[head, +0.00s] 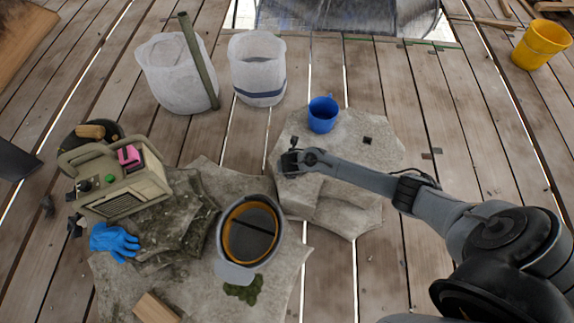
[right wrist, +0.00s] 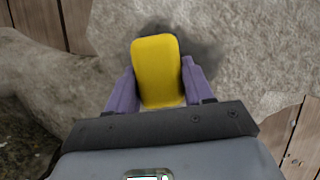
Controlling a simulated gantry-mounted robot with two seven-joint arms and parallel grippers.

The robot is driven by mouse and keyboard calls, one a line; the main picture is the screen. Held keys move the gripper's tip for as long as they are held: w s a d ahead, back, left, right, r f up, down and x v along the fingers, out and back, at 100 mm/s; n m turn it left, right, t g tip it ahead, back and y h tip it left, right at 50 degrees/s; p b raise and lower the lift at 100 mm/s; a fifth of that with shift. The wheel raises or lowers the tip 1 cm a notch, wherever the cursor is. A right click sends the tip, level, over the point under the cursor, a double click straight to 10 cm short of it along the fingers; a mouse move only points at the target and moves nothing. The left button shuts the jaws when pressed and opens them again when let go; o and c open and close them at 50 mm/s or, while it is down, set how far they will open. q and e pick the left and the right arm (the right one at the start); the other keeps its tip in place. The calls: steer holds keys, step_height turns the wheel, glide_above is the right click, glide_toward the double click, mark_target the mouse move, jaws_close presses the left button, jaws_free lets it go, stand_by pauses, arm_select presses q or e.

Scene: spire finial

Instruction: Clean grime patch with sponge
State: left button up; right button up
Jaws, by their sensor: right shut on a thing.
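My right gripper (head: 290,161) reaches in from the right in the head view, low over the pale stone slab (head: 345,150). In the right wrist view its purple fingers (right wrist: 158,88) are shut on a yellow sponge (right wrist: 156,68), one on each side. The dark grime patch (right wrist: 194,48) lies on the stone around the sponge's far end and right side; the sponge hides part of it. Whether the sponge touches the stone is hard to tell. In the head view the arm and gripper cover most of this spot. I cannot make out my left gripper.
A blue cup (head: 322,115) stands on the slab near the gripper, with a small dark square (head: 367,140) to its right. A grey cap (head: 249,235), a beige boxy device (head: 120,185) and a blue glove (head: 113,241) sit left. Two whitish buckets (head: 258,70) stand behind.

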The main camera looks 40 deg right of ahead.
arm_select(q)
steer(key=shift+s+a, duration=0.2)
steer(key=shift+a, duration=0.1)
arm_select(e)
steer(key=shift+s+d+f, duration=0.15)
steer(key=shift+d+f, duration=0.05)
steer(key=shift+d, duration=0.2)
steer(key=shift+d+f, duration=0.1)
steer(key=shift+d, duration=0.3)
steer(key=shift+w+d, duration=0.55)
steer(key=shift+d, duration=0.1)
steer(key=shift+w+d+r, duration=0.1)
steer(key=shift+d+r, duration=0.15)
steer(key=shift+d, duration=0.05)
steer(key=shift+a, duration=0.25)
steer(key=shift+w+a+b, duration=0.2)
steer(key=shift+w+b, duration=0.1)
arm_select(q)
steer(key=shift+w+d+f+b, duration=0.2)
steer(key=shift+f+b, duration=0.1)
steer(key=shift+f, duration=0.3)
arm_select(e)
steer(key=shift+w+a+r, duration=0.1)
steer(key=shift+w+a, duration=0.05)
steer(key=shift+w, duration=0.4)
steer(key=shift+w+a+r, duration=0.1)
steer(key=shift+w+a, duration=0.05)
steer(key=shift+w, duration=0.35)
